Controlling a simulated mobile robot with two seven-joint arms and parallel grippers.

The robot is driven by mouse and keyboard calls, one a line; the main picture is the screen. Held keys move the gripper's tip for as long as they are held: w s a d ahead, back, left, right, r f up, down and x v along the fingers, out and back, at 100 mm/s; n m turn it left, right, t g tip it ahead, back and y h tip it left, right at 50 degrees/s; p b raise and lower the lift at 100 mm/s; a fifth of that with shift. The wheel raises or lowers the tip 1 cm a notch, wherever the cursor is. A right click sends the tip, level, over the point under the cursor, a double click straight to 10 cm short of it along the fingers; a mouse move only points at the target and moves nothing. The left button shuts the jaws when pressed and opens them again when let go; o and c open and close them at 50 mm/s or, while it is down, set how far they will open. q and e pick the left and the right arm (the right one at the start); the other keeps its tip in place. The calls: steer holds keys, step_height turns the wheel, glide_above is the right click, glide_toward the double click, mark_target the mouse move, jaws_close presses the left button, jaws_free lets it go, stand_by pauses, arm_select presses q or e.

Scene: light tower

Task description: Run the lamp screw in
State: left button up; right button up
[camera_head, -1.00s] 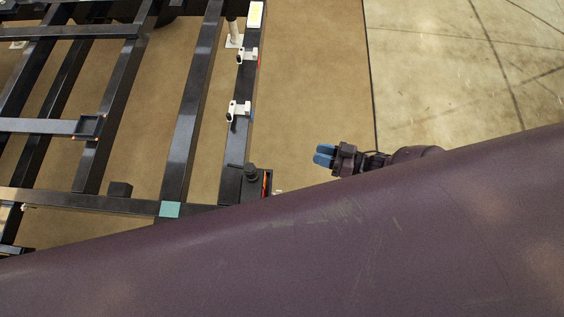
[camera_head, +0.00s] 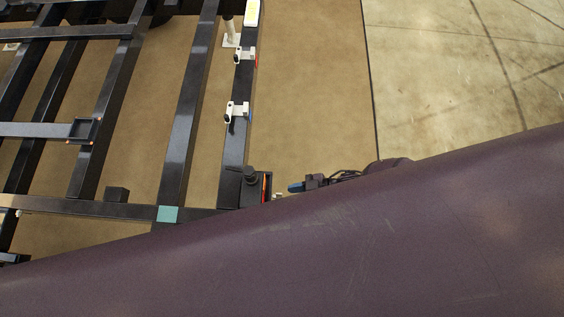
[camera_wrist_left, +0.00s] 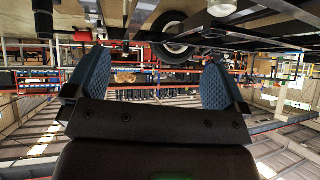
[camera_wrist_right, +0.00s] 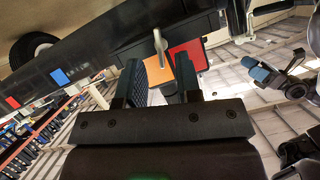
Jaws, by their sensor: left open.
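The lamp, with an orange panel (camera_wrist_right: 160,72) and a red panel (camera_wrist_right: 190,54), hangs on the dark frame in the right wrist view; its orange edge also shows in the head view (camera_head: 265,186). A pale metal screw-like part (camera_wrist_right: 160,45) is beside it. My right gripper (camera_wrist_right: 160,85) is partly open, its fingers apart with the orange panel showing through the gap; no held object is visible. In the head view the right gripper (camera_head: 296,187) is just right of the lamp, mostly hidden by my arm. My left gripper (camera_wrist_left: 150,80) is wide open and empty.
The black trailer frame (camera_head: 182,100) fills the left of the head view. White clamps (camera_head: 237,110) sit on its outer bar, and a black knob (camera_head: 250,173) stands near the lamp. Tan floor (camera_head: 310,80) to the right is clear. A wheel (camera_wrist_left: 172,38) shows in the left wrist view.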

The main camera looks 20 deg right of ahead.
steer(key=shift+b+x, duration=0.3)
steer(key=shift+x, duration=1.65)
jaws_close()
steer(key=shift+m+b, duration=0.4)
steer(key=shift+m, duration=0.1)
